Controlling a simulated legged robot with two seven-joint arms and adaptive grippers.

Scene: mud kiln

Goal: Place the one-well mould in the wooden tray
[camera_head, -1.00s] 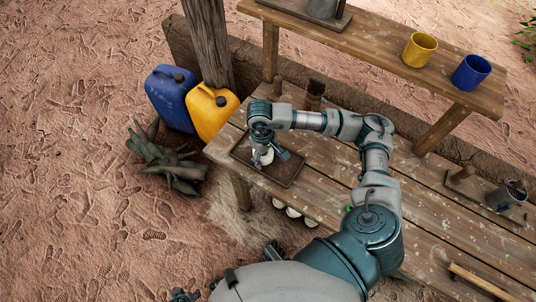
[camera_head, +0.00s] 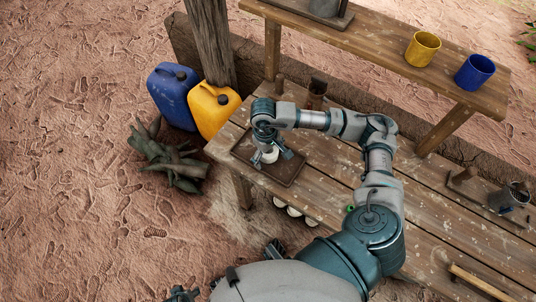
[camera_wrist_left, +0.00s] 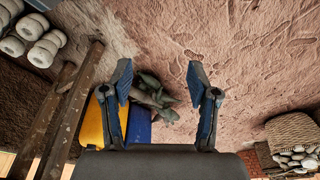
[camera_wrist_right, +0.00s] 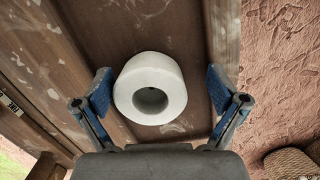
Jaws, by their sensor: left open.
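The one-well mould (camera_wrist_right: 172,75) is a thick white block with a round dark well. It sits in the brown wooden tray (camera_wrist_right: 103,30), and in the head view the mould (camera_head: 270,155) shows partly under my right gripper (camera_head: 272,157). The wooden tray (camera_head: 285,178) lies on the left end of the workbench. In the right wrist view my right gripper (camera_wrist_right: 160,88) is open, its blue-padded fingers either side of the mould with gaps on both sides. My left gripper (camera_wrist_left: 160,80) is open and empty, over the ground beside the bench.
A raised shelf (camera_head: 370,45) behind holds a yellow cup (camera_head: 421,49) and a blue cup (camera_head: 474,72). Several white pieces (camera_head: 290,210) sit below the bench edge.

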